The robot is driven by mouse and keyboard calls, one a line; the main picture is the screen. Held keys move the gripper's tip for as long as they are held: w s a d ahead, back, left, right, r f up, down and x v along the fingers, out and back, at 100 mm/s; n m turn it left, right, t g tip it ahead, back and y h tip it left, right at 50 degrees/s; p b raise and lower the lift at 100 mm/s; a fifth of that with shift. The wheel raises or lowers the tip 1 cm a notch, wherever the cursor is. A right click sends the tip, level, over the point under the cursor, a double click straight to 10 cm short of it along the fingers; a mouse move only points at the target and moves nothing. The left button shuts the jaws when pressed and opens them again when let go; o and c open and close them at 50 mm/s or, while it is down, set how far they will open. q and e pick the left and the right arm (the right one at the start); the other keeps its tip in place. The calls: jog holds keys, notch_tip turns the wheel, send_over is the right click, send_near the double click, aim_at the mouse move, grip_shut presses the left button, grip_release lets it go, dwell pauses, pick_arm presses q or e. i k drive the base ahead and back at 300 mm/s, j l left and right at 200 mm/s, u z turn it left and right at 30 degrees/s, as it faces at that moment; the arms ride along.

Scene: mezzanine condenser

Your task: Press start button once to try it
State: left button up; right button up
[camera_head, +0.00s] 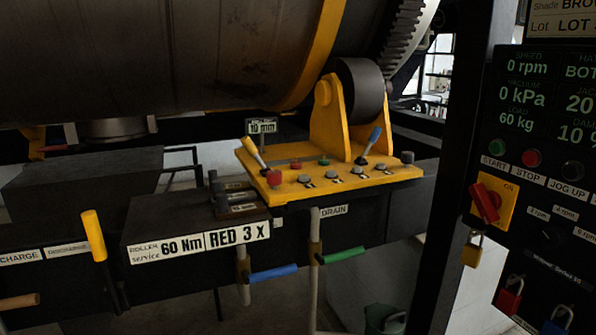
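The green start button (498,146) is on the dark control panel (545,215) at the right, above a START label. The red stop button (531,158) is just to its right, above a STOP label. A dark jog button (572,169) is further right. The panel display (528,93) above reads 0 rpm, 0 kPa and 60 kg; its right part is cut off by the frame edge. Neither of my grippers is in view.
A red rotary switch (485,203) on a yellow plate sits below the start button. A yellow padlock (472,249) hangs beneath it. A dark post (465,150) stands left of the panel. A large drum (160,50) and yellow roller bracket (335,125) fill the left and middle.

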aim_at(494, 148)
jog(key=z, duration=1.4)
